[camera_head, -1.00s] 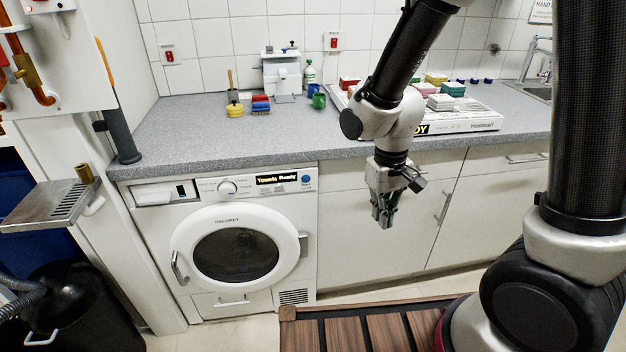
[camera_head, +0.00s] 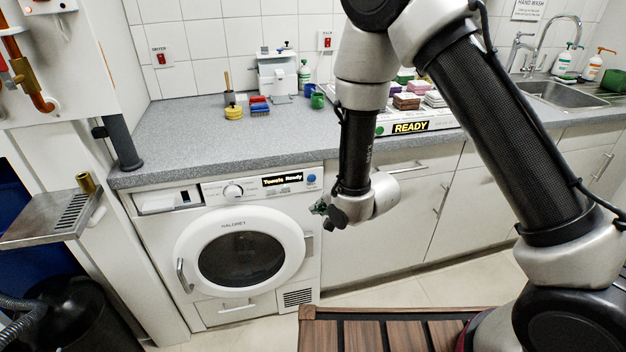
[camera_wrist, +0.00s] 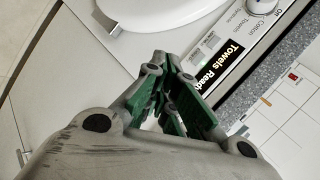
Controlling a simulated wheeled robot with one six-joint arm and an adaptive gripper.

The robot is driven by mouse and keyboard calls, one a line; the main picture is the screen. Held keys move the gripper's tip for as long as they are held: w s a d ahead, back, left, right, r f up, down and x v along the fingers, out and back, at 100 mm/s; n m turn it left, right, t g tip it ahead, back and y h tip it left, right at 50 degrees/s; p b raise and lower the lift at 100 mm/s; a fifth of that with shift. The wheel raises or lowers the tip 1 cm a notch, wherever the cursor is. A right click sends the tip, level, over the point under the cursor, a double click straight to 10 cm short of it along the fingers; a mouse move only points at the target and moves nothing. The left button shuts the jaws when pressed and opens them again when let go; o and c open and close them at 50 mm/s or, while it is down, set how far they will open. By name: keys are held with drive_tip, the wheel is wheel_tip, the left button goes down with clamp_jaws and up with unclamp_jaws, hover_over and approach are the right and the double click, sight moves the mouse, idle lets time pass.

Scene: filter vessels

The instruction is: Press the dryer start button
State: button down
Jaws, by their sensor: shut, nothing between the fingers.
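The white dryer (camera_head: 212,296) stands under the counter at the left, its round door (camera_head: 290,245) closed. Its display (camera_head: 283,180) reads "Towels Ready" and also shows in the wrist view (camera_wrist: 222,67). The round blue start button (camera_head: 311,179) is right of the display, at the panel's right end. My gripper (camera_head: 318,208) is shut and empty, turned toward the dryer's right front edge, a little below the button in the picture. In the wrist view my gripper's green-padded fingers (camera_wrist: 172,68) point at the panel beside the display. I cannot make out the button there; the fingers may hide it.
The grey counter (camera_head: 190,140) overhangs just above the dryer panel. White cabinets (camera_head: 385,230) adjoin the dryer on the right. A wooden slatted platform (camera_head: 375,335) is low in front. A metal drip tray (camera_head: 45,222) juts out at the left.

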sight(312, 178)
drive_tip(key=shift+w+a, duration=0.4)
drive_tip(key=shift+w, duration=1)
drive_tip(key=shift+w+a, duration=0.4)
drive_tip(key=shift+w, duration=1)
drive_tip(key=shift+w+a, duration=0.4)
drive_tip(key=shift+w, duration=1)
drive_tip(key=shift+w, duration=0.15)
drive_tip(key=shift+w+a, duration=0.1)
drive_tip(key=shift+w, duration=0.15)
